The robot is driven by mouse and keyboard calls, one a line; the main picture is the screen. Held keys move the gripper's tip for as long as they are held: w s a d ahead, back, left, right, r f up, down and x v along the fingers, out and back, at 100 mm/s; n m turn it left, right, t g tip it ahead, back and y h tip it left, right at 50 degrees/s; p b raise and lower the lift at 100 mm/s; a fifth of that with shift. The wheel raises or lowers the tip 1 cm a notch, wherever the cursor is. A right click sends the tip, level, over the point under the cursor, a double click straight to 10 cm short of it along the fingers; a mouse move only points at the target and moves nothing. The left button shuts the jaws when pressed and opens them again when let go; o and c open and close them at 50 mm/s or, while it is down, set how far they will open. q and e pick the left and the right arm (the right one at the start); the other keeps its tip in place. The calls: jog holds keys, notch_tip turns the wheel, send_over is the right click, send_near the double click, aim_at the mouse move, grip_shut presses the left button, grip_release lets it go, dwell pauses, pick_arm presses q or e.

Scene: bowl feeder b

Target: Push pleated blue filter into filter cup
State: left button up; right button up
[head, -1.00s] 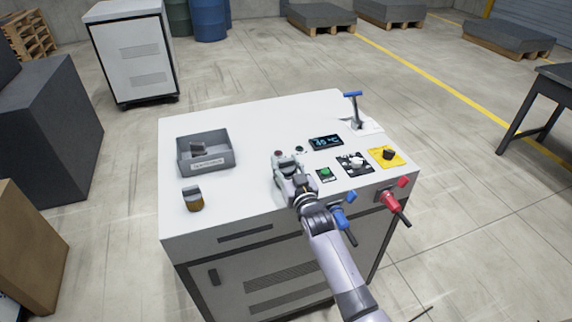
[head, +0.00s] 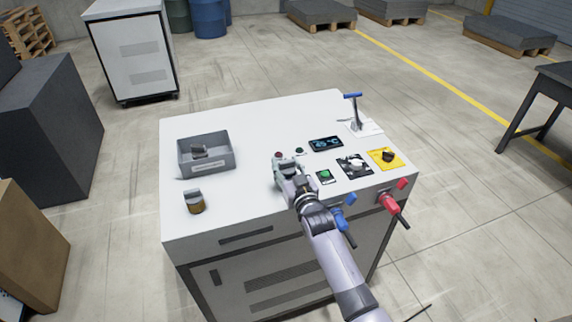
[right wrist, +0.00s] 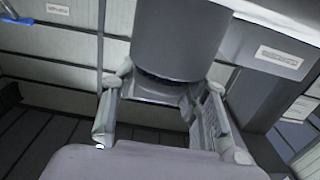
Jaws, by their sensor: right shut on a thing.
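My right gripper (head: 284,162) is low over the near middle of the white cabinet top. In the right wrist view its fingers (right wrist: 160,105) are shut on a grey cylindrical part (right wrist: 180,40) with a dark band at its end. I cannot tell whether this part is the filter or the cup, and no blue pleats show clearly. My left gripper is not in view.
A grey labelled bin (head: 206,168) with a small grey part inside is at the back left. A display (head: 326,143), a green button (head: 325,176), knobs and a blue-handled lever (head: 353,96) lie to the right. Blue and red valve handles (head: 390,203) stick out in front.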

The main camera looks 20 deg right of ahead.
aim_at(286, 162)
jog(key=shift+w+r+p, duration=0.1)
jog(key=shift+r+p, duration=1.1)
jog(key=shift+r, duration=0.55)
jog(key=shift+r, duration=0.1)
jog(key=shift+a+r+p, duration=0.1)
jog(key=shift+r+p, duration=0.2)
jog(key=shift+r, duration=0.1)
jog(key=shift+p, duration=0.3)
dwell(0.5)
jog(key=shift+s+f+b, duration=0.2)
jog(key=shift+f+b, duration=1.85)
jog(key=shift+f, duration=0.55)
